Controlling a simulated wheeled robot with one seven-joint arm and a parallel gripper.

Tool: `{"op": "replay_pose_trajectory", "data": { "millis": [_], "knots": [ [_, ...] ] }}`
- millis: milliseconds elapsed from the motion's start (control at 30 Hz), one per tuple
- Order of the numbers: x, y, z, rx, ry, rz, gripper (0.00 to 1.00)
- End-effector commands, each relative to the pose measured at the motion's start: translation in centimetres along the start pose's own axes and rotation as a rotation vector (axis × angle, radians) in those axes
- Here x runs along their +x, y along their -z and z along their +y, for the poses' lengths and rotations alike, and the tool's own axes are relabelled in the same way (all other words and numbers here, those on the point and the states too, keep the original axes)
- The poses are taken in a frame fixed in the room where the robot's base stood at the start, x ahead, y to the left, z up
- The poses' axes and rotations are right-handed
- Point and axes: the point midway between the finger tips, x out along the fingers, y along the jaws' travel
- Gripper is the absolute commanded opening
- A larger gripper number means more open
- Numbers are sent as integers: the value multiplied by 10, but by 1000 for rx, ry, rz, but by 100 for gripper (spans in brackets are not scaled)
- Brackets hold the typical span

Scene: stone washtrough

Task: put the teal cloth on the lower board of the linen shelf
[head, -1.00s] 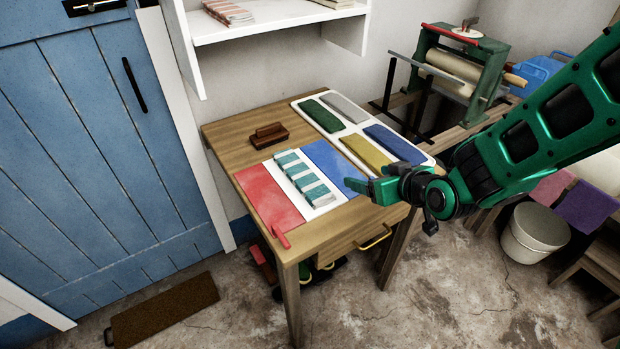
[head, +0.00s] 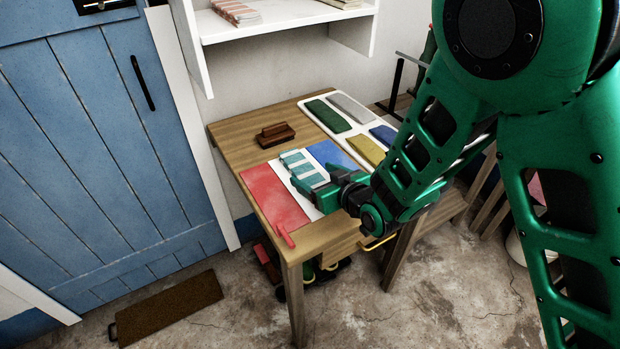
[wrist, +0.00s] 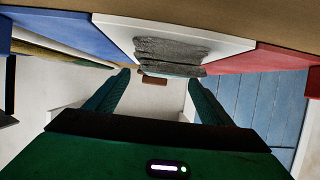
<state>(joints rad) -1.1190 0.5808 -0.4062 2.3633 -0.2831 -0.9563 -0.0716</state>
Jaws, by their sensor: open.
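The teal cloth (head: 298,164), folded with teal and white stripes, lies on the white panel between a red and a blue panel on the wooden table. Its near end is hidden behind my gripper (head: 324,188), which is open at the table's front part, close to the cloth. In the wrist view the cloth (wrist: 170,52) looks grey and lies ahead of the two open fingers (wrist: 158,82); nothing is held. I cannot tell whether the fingers touch it. The white linen shelf's lower board (head: 275,42) is above the back of the table.
A red striped folded cloth (head: 236,12) lies on the shelf board, with other linen to its right. A brown brush (head: 276,134) stands on the table left of a white tray (head: 351,132) with several coloured cloths. A blue door (head: 90,150) is at left.

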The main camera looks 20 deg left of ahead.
Motion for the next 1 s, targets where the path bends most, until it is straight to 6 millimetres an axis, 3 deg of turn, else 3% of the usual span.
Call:
{"op": "replay_pose_trajectory", "data": {
  "millis": [300, 600, 667, 800, 1000],
  "knots": [
    [40, -2, -1, -2, 0, -1, 75],
    [44, -2, 0, 0, 0, -1, 75],
    [44, -2, 0, 0, 0, -1, 63],
    [44, -2, 0, 0, 0, -1, 30],
    [44, -2, 0, 0, 0, 0, 26]
  ]
}}
